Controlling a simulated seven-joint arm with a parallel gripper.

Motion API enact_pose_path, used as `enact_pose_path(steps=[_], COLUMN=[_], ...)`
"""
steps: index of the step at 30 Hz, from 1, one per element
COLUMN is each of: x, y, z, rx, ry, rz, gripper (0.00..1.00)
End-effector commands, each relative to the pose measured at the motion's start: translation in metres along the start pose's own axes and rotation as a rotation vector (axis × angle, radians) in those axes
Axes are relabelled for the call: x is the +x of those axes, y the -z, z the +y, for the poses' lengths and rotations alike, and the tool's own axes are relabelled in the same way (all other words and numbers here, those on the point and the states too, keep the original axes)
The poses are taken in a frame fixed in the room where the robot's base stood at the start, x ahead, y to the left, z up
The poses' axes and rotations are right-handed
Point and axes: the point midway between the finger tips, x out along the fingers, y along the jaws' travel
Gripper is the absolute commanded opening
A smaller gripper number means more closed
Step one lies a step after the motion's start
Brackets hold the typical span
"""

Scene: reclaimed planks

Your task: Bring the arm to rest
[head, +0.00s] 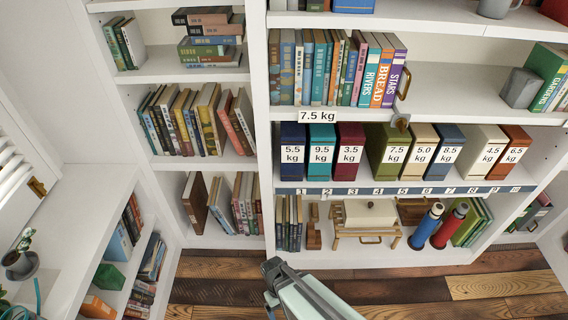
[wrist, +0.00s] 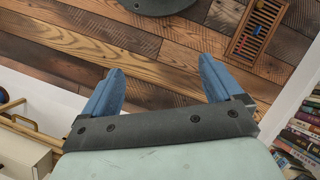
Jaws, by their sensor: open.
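My gripper shows in the wrist view (wrist: 157,88) with its two blue fingers spread wide apart. Nothing is between the fingers; only the plank floor (wrist: 140,45) shows beyond them. In the head view, my arm reaches in from the bottom edge, in front of the white bookcase (head: 330,257). The gripper end there is dark and small, above the floor, and its fingers are hard to make out.
Labelled binders (head: 321,152) stand on a middle shelf above a numbered strip (head: 400,189). A blue bottle (head: 426,226) and a red bottle (head: 449,227) lean on the bottom shelf. A plant pot (head: 20,264) is at left. A floor vent (wrist: 258,30) shows in the wrist view.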

Motion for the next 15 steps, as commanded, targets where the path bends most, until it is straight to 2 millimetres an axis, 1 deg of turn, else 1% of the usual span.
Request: enact_pose_path(steps=[1, 6, 9, 15], x=[0.009, 0.038, 0.054, 0.082], y=[-0.014, -0.05, -0.07, -0.106], z=[0.011, 0.04, 0.052, 0.072], rx=[0.033, 0.129, 0.184, 0.293], ry=[0.013, 0.055, 0.082, 0.142], rz=[-0.023, -0.089, -0.125, -0.188], gripper=[0.93, 0.93, 0.93, 0.93])
